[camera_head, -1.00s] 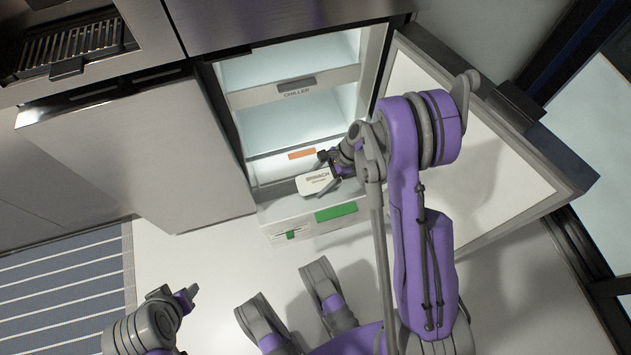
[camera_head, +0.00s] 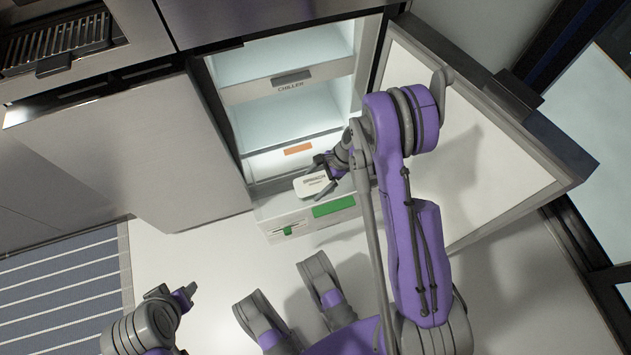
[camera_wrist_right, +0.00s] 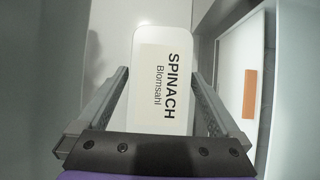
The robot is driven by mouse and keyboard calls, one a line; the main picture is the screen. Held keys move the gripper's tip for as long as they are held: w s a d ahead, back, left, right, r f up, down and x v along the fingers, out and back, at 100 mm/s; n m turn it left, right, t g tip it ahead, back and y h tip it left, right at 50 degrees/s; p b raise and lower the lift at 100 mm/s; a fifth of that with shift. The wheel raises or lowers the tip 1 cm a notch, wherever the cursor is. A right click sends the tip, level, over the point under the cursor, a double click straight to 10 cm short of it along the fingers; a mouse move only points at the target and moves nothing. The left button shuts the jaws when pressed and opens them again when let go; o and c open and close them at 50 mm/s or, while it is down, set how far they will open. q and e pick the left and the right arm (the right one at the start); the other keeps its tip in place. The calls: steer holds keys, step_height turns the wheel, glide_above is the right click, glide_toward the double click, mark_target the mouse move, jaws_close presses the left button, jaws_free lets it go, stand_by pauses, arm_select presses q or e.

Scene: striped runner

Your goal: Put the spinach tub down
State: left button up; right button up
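The spinach tub (camera_head: 314,185) is white with a pale label reading SPINACH. My right gripper (camera_head: 325,176) is shut on it, one finger on each side. In the right wrist view the tub (camera_wrist_right: 165,75) sits between the two fingertips (camera_wrist_right: 162,78). In the head view the tub is in front of the open chiller (camera_head: 290,125), over the top of the low white unit with a green label (camera_head: 334,206). I cannot tell whether its underside touches anything. My left gripper (camera_head: 178,294) is low at the left, away from the tub; its opening is unclear.
The chiller's door (camera_head: 470,150) stands open on the right, behind my right arm. A striped runner (camera_head: 65,290) lies on the floor at left. The pale floor between is clear.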

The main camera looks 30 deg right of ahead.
steer(key=p+v, duration=0.3)
steer(key=v, duration=0.8)
steer(key=shift+s+d+r+p, duration=0.1)
steer(key=shift+d+r+p, duration=0.05)
steer(key=shift+r+p, duration=0.2)
steer(key=s+a+r+n+h, duration=0.3)
steer(key=s+a+r+n, duration=0.1)
steer(key=a+r+n, duration=0.5)
steer(key=s+a+r+n+t+h, duration=0.3)
steer(key=s+r+n, duration=0.4)
steer(key=s+n, duration=0.3)
steer(key=shift+s+a+r+n, duration=0.15)
steer(key=shift+s+a+n, duration=0.2)
steer(key=shift+n, duration=0.55)
